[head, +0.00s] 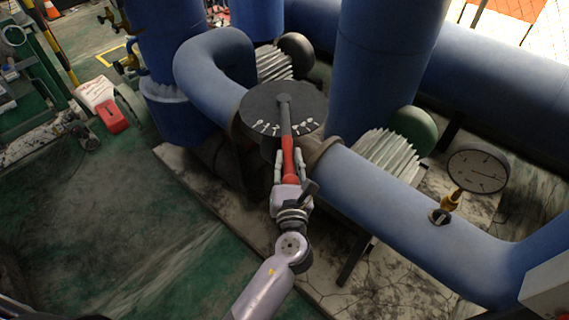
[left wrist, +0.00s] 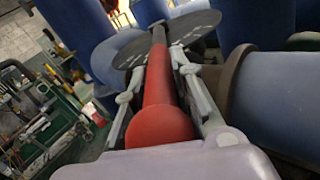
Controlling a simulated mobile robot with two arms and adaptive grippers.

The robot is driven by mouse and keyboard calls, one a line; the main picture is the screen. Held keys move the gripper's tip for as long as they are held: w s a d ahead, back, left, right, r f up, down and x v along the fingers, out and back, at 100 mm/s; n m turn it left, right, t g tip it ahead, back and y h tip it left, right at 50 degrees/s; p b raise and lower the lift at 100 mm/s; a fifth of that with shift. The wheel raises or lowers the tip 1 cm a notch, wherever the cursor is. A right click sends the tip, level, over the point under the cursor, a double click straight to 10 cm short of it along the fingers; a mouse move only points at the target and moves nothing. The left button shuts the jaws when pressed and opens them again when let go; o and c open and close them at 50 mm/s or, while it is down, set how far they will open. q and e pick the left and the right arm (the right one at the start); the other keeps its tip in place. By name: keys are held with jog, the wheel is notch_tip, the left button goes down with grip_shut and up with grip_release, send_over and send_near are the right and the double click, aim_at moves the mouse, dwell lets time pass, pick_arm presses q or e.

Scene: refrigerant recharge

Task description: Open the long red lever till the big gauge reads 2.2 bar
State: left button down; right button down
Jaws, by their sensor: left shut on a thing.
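The long red lever (head: 288,146) sits on a dark round plate (head: 258,103) with white marks, on the blue pipe. Its grey shaft runs from the plate's middle toward me. My left gripper (head: 287,160) is shut on the lever's red handle, which also shows between the fingers in the left wrist view (left wrist: 160,85). The big gauge (head: 478,168) stands on the right pipe by a brass fitting; its dial faces me, but its reading is too small to tell. My right gripper is not in view.
Thick blue pipes (head: 400,215) run left and right of the plate, with large upright ones behind. A red object (head: 112,116) lies on the green floor at left, near a green machine frame (head: 40,75). The floor at lower left is clear.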

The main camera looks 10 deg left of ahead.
pick_arm(q)
jog(key=shift+d+r, duration=0.1)
jog(key=shift+d, duration=0.1)
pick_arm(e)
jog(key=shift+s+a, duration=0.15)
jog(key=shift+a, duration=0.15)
pick_arm(q)
jog(key=c, duration=1.7)
grip_release()
jog(key=o, duration=0.3)
jog(key=shift+a, duration=0.1)
jog(key=shift+o, duration=0.2)
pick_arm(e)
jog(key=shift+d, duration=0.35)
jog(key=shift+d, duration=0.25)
pick_arm(q)
jog(key=v, duration=1.2)
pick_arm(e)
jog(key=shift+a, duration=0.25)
pick_arm(q)
jog(key=shift+w, duration=0.1)
